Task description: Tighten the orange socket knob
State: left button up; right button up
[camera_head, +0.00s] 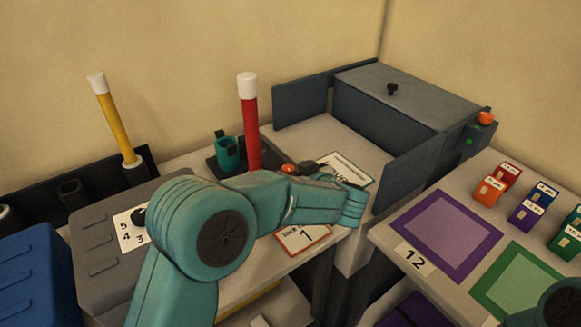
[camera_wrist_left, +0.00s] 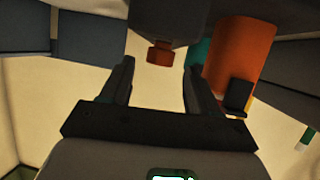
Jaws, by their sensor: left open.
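A small orange knob (camera_head: 289,168) stands near the red post in the head view, half hidden behind my left arm. My left gripper (camera_wrist_left: 159,68) is open, with one finger on each side of the knob and a visible gap to both. I cannot tell how far the knob lies past the tips. In the head view the gripper (camera_head: 304,169) is mostly hidden by my arm. My right gripper is out of view.
The red post (camera_head: 248,125) with a white cap and the teal cup (camera_head: 229,152) stand close to the gripper. Purple (camera_head: 446,232) and green mats lie right.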

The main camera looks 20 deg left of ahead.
aim_at(288, 172)
pick_arm(q)
jog(key=shift+x, duration=1.3)
jog(key=c, duration=1)
jog(key=m+t+h+b, duration=0.1)
jog(key=b, duration=0.3)
jog(key=m+h+b, duration=0.1)
jog(key=b, duration=0.3)
jog(key=m+t+h+b, duration=0.1)
jog(key=b, duration=0.4)
jog(key=shift+s+a+f+m+t+h, duration=0.1)
jog(key=shift+a+f+m+t+h, duration=0.15)
jog(key=shift+f+m+t+h, duration=0.1)
jog(key=shift+c, duration=0.2)
jog(key=shift+r+m+t+b, duration=0.25)
jog(key=shift+m+b, duration=0.1)
jog(key=shift+b, duration=0.2)
jog(key=shift+r+h, duration=0.15)
jog(key=shift+h, duration=0.2)
jog(key=o, duration=1)
